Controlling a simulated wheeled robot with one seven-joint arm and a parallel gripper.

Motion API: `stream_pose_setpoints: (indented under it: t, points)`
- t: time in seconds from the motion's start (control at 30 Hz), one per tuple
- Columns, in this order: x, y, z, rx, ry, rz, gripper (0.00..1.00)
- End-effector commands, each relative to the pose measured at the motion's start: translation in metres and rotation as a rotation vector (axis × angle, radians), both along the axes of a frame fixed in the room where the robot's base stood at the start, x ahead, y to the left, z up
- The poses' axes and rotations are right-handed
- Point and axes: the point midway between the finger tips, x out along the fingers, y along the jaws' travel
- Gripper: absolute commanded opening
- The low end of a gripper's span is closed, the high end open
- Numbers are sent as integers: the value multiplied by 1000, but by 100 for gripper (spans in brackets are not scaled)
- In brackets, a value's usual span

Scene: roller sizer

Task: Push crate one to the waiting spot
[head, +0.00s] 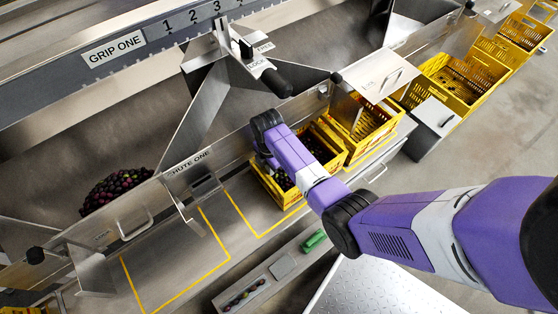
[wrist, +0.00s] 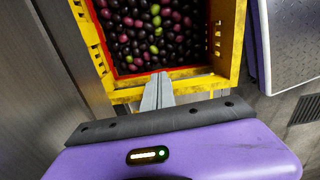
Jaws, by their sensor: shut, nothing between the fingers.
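Crate one appears to be the yellow crate (head: 266,193) on the ledge right of the chute labelled "HUTE ONE". Dark, purple and green olives fill it. In the wrist view the crate (wrist: 205,84) lies ahead, with its near yellow wall facing me. My gripper (wrist: 158,78) is shut and empty, its fingertips at that near wall; contact is hard to tell. In the head view my purple wrist partly covers the crate. No label shows which is the waiting spot.
Another yellow crate (head: 365,122) stands right of crate one, with more crates (head: 462,80) beyond. A metal chute (head: 190,172) and a handled panel (head: 133,225) border the ledge. A lower tray (head: 243,295) holds loose olives. The left outline is clear.

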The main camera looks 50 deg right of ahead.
Motion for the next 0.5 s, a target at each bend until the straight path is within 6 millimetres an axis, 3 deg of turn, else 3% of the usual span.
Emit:
stream_pose_setpoints:
  t: [0.1,0.3,0.5]
  points:
    - [8,40,5,4,2,12,0]
    - [21,92,2,3,0,9,0]
    - [26,115,0,3,1,3,0]
